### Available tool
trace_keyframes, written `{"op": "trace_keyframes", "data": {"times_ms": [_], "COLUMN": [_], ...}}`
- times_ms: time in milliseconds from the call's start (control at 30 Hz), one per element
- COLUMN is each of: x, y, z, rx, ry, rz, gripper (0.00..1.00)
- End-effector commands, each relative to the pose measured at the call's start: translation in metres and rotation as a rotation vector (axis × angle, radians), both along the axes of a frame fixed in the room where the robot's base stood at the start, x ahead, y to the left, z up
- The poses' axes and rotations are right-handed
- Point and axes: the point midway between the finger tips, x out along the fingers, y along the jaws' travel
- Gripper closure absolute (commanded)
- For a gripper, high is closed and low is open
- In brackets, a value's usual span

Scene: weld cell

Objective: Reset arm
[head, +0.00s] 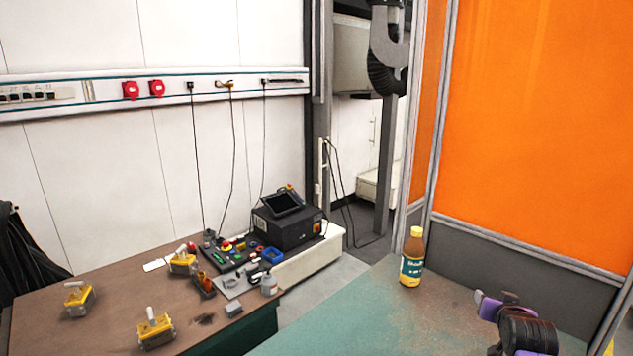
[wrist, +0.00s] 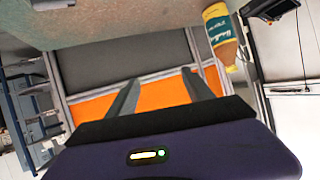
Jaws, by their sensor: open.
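My gripper shows in the wrist view (wrist: 160,87) with its two grey fingers spread apart and nothing between them. The wrist view is turned over, so the tabletop shows along its top. In the head view, part of my purple and black arm shows at the lower right, over the green worktable (head: 345,315); the fingertips cannot be made out there.
An orange panel (head: 540,130) in a grey frame stands behind the worktable. The worktable's left part is clear.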

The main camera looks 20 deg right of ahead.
Motion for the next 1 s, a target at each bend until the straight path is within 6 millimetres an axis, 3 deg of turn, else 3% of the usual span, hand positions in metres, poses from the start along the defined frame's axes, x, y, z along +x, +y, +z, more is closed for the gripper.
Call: {"op": "trace_keyframes", "data": {"times_ms": [33, 467, 1000], "x": [-0.004, -0.057, -0.173], "y": [0.018, 0.154, 0.311], "z": [-0.007, -0.018, 0.007], "rx": [-0.026, -0.217, -0.322], "ry": [-0.015, -0.165, -0.308], "rz": [0.023, 0.2, 0.41], "gripper": [0.4, 0.4, 0.4]}}
